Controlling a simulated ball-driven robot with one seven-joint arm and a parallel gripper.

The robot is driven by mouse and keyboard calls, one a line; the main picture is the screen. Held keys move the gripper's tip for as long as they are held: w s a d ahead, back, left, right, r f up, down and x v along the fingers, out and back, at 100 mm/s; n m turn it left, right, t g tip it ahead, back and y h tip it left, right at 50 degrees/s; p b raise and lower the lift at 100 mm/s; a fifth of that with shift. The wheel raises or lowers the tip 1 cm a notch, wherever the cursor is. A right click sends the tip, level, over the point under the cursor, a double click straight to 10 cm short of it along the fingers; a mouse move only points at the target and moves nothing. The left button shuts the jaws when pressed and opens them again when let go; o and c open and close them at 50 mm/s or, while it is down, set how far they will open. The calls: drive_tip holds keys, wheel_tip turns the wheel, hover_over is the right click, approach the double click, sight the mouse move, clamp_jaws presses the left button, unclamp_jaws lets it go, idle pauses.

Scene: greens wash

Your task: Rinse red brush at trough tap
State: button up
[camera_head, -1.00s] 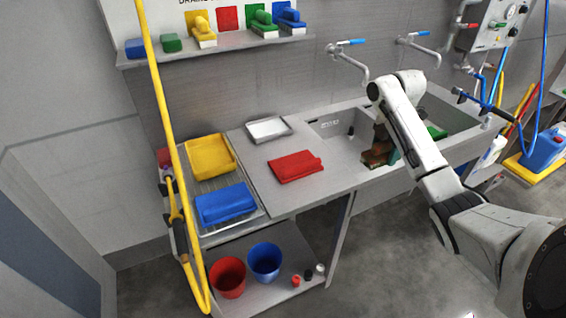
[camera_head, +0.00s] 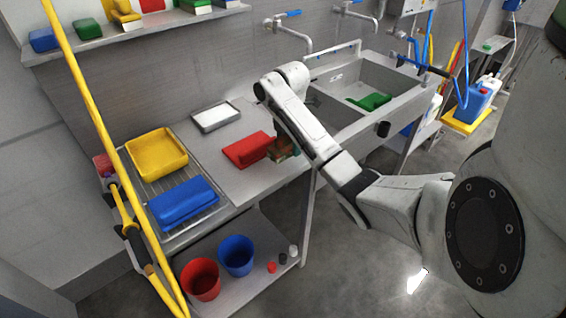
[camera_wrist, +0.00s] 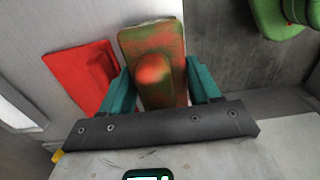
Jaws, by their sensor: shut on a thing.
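My gripper (camera_wrist: 160,95) has its teal fingers on both sides of a red brush (camera_wrist: 153,45) smeared with green and brown. In the head view the brush (camera_head: 281,151) is partly hidden by my arm and hangs at the counter's front edge, left of the trough. The trough (camera_head: 402,88) stands right of the counter, its left part partly covered by my arm. Two wall taps with blue levers, a left tap (camera_head: 300,38) and a right tap (camera_head: 352,14), are above and behind it. No water is visible.
A red flat piece (camera_head: 245,150) lies on the counter beside the brush. A green brush (camera_head: 372,101) is in the trough. A white tray (camera_head: 216,117), yellow tray (camera_head: 157,153) and blue piece (camera_head: 181,203) are further left. Red (camera_head: 201,279) and blue buckets (camera_head: 236,255) stand below.

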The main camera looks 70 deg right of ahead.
sight(283, 165)
drive_tip(key=shift+w+a+f, duration=0.25)
drive_tip(key=shift+w+f, duration=0.1)
drive_tip(key=shift+f, duration=0.15)
drive_tip(key=f, duration=0.3)
drive_tip(key=shift+w+a+f+p, duration=0.1)
drive_tip(key=shift+w+a+p, duration=0.2)
drive_tip(key=shift+w+a, duration=0.05)
drive_tip(key=shift+f, duration=0.5)
drive_tip(key=shift+f, duration=0.2)
drive_tip(key=o, duration=0.8)
drive_tip(key=shift+r, duration=0.1)
wheel_tip(283, 165, up, 12)
drive_tip(key=p, duration=0.4)
drive_tip(key=shift+d+f, duration=0.1)
drive_tip(key=shift+f, duration=0.15)
drive_tip(key=shift+r+p, duration=0.3)
drive_tip(key=shift+r, duration=0.05)
